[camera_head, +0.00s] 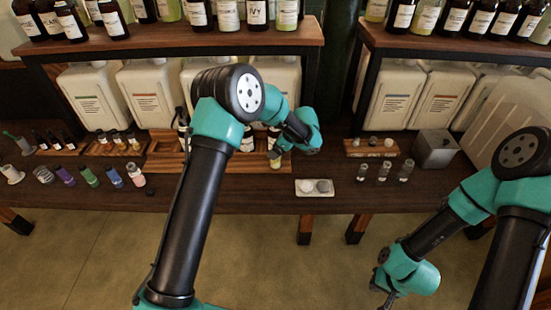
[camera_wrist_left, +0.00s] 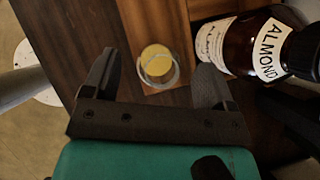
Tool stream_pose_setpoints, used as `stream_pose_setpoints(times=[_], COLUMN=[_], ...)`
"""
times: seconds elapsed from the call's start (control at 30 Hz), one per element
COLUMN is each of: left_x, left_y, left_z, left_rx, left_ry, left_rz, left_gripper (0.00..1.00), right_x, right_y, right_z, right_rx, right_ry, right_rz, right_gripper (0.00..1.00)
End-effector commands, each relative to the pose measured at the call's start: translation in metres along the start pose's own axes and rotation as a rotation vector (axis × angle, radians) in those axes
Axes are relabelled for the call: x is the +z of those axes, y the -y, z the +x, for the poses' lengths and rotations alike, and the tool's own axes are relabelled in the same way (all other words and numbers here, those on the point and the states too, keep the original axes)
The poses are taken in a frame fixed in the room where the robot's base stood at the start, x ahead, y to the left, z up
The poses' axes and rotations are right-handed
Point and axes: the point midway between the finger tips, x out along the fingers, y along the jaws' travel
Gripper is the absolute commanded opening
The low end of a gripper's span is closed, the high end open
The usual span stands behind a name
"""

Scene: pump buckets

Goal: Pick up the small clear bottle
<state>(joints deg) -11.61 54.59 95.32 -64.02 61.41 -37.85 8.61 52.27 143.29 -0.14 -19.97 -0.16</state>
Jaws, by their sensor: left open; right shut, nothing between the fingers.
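A small clear bottle (camera_wrist_left: 158,65) with yellow contents stands on a wooden block and shows from above in the left wrist view. In the head view it shows in part at the tray's right end (camera_head: 275,164). My left gripper (camera_wrist_left: 155,82) is open, with one finger on either side of the bottle and gaps between. In the head view my left arm hides most of that gripper. Several small clear bottles (camera_head: 384,172) with grey tops also stand on the table at the right. My right gripper (camera_head: 386,298) is shut and empty, low in front of the table.
A white dish (camera_head: 318,195) sits at the table's front edge. A wooden rack (camera_head: 372,153) and grey box (camera_head: 435,149) stand right. Shelves hang above.

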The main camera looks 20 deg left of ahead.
Motion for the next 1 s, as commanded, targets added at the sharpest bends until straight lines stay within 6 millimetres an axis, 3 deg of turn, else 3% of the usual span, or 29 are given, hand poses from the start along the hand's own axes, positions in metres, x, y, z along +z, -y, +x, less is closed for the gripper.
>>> stream_pose_setpoints(times=[0.17,0.63,1.0], left_x=[0.0007,0.0006,0.0006], left_y=[0.0004,0.0005,0.0005], left_z=[0.0136,0.0135,0.0135], left_rx=[-0.001,-0.001,-0.001], left_ry=[0.000,0.000,0.000], left_rz=[-0.002,-0.001,-0.001], left_gripper=[0.79,0.78,0.43], right_x=[0.0000,0.0000,0.0000], right_y=[0.0000,0.0000,0.0000], right_z=[0.0000,0.0000,0.0000], right_rx=[0.000,0.000,0.000], right_ry=[0.000,0.000,0.000], right_rz=[0.000,0.000,0.000], right_gripper=[0.00,0.00,0.00])
